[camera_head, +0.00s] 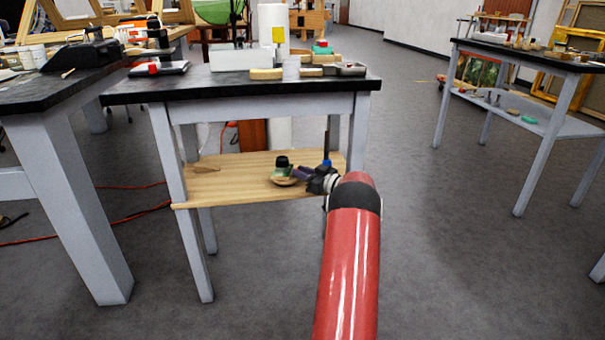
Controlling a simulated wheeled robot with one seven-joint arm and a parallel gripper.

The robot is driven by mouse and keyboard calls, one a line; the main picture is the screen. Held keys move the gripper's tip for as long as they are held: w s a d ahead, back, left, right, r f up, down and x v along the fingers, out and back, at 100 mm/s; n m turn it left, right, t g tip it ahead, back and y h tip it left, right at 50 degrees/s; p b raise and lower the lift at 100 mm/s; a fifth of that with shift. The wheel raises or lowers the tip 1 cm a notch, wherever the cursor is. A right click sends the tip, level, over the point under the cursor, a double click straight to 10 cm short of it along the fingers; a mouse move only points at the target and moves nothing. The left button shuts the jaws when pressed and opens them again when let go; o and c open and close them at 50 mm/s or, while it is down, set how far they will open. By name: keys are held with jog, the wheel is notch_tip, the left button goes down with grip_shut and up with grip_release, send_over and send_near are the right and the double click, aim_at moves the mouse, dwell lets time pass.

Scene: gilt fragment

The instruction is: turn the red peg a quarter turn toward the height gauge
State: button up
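My arm reaches from the lower right to the wooden lower shelf (235,190) of the middle table. My gripper (308,177) is small and dark at the right part of that shelf, next to a wooden dish (285,182) and a dark-capped jar (282,163). Whether its fingers are open or hold anything is too small to tell. I cannot clearly pick out the red peg or the height gauge. Small red pieces show on the tabletop: one on a dark flat base (153,69) at the left, one on a green piece (321,43) at the right.
The black tabletop (215,86) is above the shelf, with its leg (358,135) close to my arm. A white box (231,60) and paper roll (272,30) stand on top. Another table (530,58) is at the right. Orange cords lie on the floor at left.

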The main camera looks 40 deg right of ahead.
jog(key=shift+s, duration=0.1)
jog(key=s+d, duration=0.1)
jog(key=s, duration=0.6)
jog(key=shift+s+d, duration=0.25)
